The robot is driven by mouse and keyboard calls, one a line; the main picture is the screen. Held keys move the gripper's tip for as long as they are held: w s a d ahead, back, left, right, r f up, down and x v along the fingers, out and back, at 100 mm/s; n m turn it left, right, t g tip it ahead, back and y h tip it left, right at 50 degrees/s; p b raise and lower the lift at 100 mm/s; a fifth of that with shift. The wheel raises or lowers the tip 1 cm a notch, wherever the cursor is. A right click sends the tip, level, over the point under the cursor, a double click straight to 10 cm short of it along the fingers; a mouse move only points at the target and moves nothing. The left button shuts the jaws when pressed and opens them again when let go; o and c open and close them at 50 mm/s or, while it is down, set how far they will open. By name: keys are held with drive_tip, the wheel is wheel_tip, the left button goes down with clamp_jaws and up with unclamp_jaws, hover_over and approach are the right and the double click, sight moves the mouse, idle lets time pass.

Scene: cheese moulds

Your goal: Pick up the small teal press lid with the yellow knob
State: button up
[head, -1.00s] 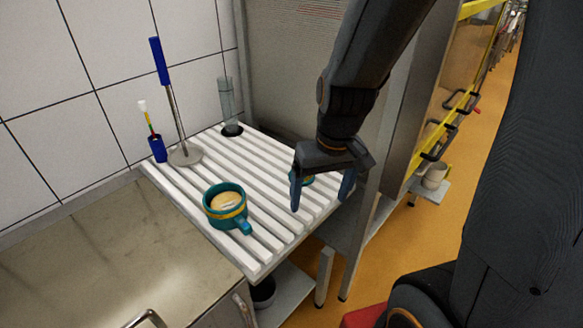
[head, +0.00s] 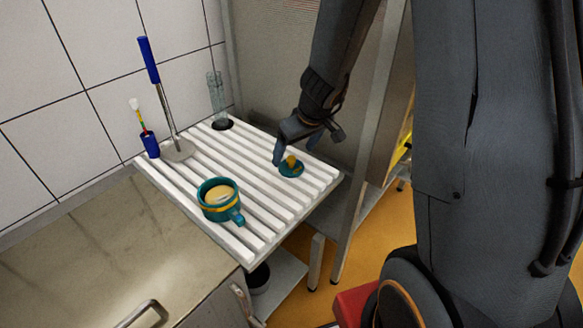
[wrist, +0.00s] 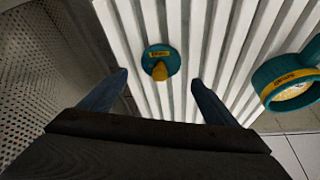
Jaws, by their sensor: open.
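The small teal press lid (head: 291,170) with its yellow knob (head: 291,161) lies on the white slatted rack (head: 262,222), toward its right side. In the wrist view the lid (wrist: 172,57) lies on the slats ahead of my fingertips, roughly centred between them, with the knob (wrist: 160,71) toward me. My gripper (wrist: 160,80) is open and empty. In the head view my gripper (head: 306,146) is just behind and above the lid, apart from it as far as I can tell. A teal mould (head: 219,200) with a yellow band and a handle stands on the rack, left of the lid.
A blue-handled plunger (head: 159,90), a blue holder with a small brush (head: 149,144) and a glass cylinder (head: 216,97) stand along the rack's back. A metal panel (head: 300,80) rises behind. The slats around the lid are clear.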

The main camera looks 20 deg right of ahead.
sight(291, 158)
drive_tip(key=shift+b+x, duration=0.75)
drive_tip(key=shift+x, duration=1.8)
drive_tip(key=c, duration=1.3)
drive_tip(key=shift+c, duration=0.2)
drive_tip(key=shift+r, duration=0.1)
drive_tip(key=shift+r+p, duration=3)
drive_tip(key=shift+r, duration=1.95)
